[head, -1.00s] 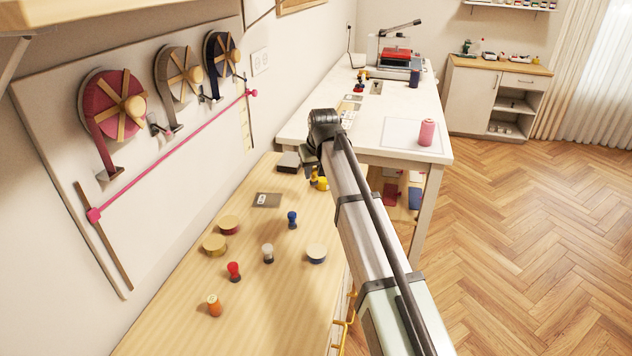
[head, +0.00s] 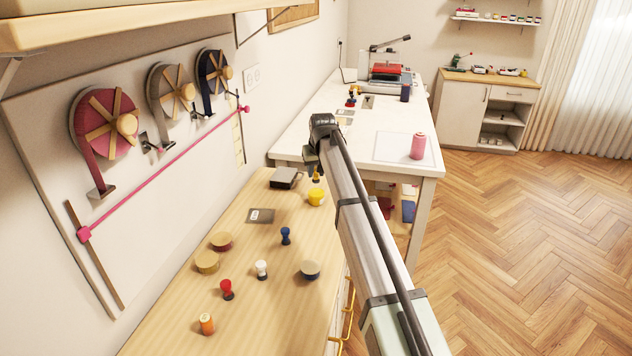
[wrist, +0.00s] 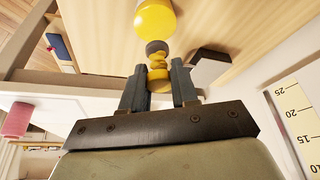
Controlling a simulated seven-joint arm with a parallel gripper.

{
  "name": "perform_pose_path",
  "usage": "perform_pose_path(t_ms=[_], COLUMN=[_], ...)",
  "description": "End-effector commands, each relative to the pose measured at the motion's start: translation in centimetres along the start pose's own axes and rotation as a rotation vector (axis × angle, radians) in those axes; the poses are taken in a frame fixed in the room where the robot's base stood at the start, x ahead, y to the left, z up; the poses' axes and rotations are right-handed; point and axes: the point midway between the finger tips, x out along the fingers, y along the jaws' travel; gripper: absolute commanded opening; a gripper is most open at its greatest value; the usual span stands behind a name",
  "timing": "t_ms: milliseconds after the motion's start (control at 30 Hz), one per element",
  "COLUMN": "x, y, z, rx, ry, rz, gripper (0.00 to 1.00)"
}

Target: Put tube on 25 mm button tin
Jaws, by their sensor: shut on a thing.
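My gripper (wrist: 158,85) is shut on a small yellow piece with a dark end (wrist: 157,48), which also shows in the head view (head: 316,175). It holds the piece above the far end of the wooden bench. I cannot tell whether this piece is the tube. Three round tins stand on the bench: one with a red side (head: 221,241), a yellowish one (head: 207,262) and a dark blue one (head: 310,270). Their sizes are not readable, so I cannot tell which is 25 mm. My gripper is apart from all three, beyond them.
A rounded yellow object (head: 316,197) stands just below the held piece. Blue (head: 286,236), white (head: 261,270) and red (head: 227,289) knobbed pieces, an orange spool (head: 207,323), a flat dark card (head: 261,216) and a grey box (head: 285,178) are on the bench.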

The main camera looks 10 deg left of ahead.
Motion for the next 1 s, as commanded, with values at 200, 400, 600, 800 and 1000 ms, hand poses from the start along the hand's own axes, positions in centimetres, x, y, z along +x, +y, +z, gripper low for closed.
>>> perform_pose_path(t_ms=[200,400,600,800,1000], x=[1.6,3.6,3.7,4.0,3.9], y=[0.0,0.0,0.0,0.0,0.0], z=[0.7,1.5,1.5,1.6,1.6], rx=[0.0,0.0,0.0,0.0,0.0], ry=[0.0,0.001,0.002,0.001,0.001], rz=[0.0,0.0,0.0,0.0,0.0], gripper=[0.0,0.0,0.0,0.0,0.47])
